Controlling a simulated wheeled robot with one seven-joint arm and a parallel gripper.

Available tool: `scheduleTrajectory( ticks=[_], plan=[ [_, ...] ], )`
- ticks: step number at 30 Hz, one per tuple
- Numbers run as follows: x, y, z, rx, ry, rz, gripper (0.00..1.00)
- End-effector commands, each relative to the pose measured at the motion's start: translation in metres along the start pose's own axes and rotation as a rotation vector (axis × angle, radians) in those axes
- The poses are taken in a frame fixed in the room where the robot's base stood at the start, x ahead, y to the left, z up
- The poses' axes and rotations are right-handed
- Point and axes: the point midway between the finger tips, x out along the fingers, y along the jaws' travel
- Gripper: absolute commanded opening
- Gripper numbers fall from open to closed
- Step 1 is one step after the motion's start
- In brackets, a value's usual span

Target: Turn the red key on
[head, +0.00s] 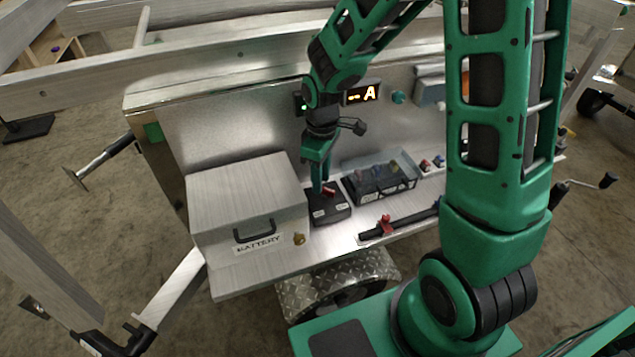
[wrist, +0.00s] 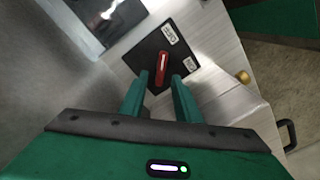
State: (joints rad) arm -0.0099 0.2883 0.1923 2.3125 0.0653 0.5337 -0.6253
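The red key (wrist: 162,68) is a red handle on a black switch box (wrist: 148,52) with two white labels. In the wrist view it stands just beyond the fingertips, in line with the space between them. My gripper (wrist: 160,82) has its two green fingers apart, with nothing visibly held. In the head view my gripper (head: 319,186) points down at the black switch box (head: 328,210), and the red key (head: 329,190) shows beside the fingers.
A metal box labelled BATTERY (head: 247,200) with a black handle stands left of the switch. A clear-lidded dark case (head: 378,183) is right of it. A black bar with a red clamp (head: 387,226) lies in front. A display (head: 362,93) showing "A" is on the back panel.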

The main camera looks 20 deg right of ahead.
Motion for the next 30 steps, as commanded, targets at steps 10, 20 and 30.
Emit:
scheduleTrajectory(
  ticks=[10,20,30],
  plan=[
    [0.02,0.0,0.0,0.001,0.0,0.001,0.3],
    [0.02,0.001,0.0,0.001,0.001,0.001,0.0],
    [0.02,0.0,-0.002,0.02,0.003,0.001,0.0]
  ],
)
